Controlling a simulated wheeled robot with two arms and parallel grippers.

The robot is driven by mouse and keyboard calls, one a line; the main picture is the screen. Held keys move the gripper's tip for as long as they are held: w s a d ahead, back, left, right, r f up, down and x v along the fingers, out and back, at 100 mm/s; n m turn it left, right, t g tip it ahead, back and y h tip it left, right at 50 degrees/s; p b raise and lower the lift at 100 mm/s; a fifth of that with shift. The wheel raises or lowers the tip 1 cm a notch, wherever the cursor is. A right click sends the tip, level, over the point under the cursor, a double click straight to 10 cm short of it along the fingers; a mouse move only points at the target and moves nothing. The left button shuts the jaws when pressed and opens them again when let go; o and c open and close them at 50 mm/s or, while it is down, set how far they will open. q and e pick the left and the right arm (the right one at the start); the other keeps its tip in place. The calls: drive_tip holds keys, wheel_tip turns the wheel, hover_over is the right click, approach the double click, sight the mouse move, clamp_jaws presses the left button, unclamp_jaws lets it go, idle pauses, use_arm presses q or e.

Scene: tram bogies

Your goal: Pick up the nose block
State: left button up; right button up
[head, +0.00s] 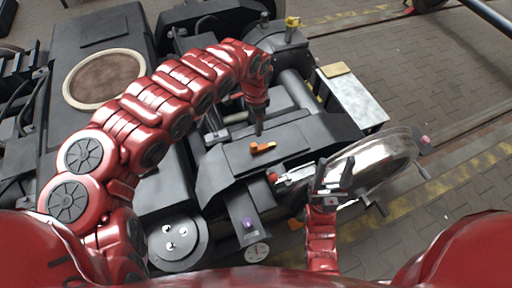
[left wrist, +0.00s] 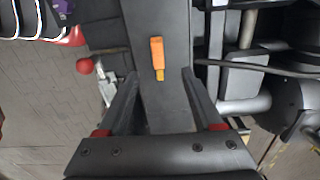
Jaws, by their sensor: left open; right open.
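A small orange block with a yellow end (head: 262,147) lies on the flat top of a dark bogie beam; I take it to be the nose block. In the left wrist view the orange block (left wrist: 157,52) stands out on the dark beam, ahead of and between my fingertips. My left gripper (head: 259,131) points down just above and beside the block, open and empty; its two fingers (left wrist: 160,75) are spread apart in the left wrist view. My right gripper (head: 334,174) is open and empty, in front of the shiny wheel at the lower right.
The dark beam (head: 300,145) spans the bogie's middle. A shiny wheel (head: 375,163) stands to the right. A red knob (head: 272,177) sticks out near the beam's front edge. A pale table (head: 352,100) with a tan block (head: 335,69) stands behind. Paved floor (head: 450,90) is clear at right.

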sight(256, 145)
use_arm(q)
wheel_tip(256, 145, down, 8)
drive_tip(key=shift+d+f, duration=0.1)
drive_tip(key=shift+f, duration=0.1)
drive_tip(key=f, duration=0.4)
drive_tip(key=shift+s+f, duration=0.3)
drive_tip(key=shift+s, duration=0.1)
drive_tip(key=shift+a+f, duration=0.2)
drive_tip(key=shift+f, duration=0.4)
drive_tip(key=shift+c, duration=0.3)
drive_tip(key=shift+r, duration=0.1)
clamp_jaws()
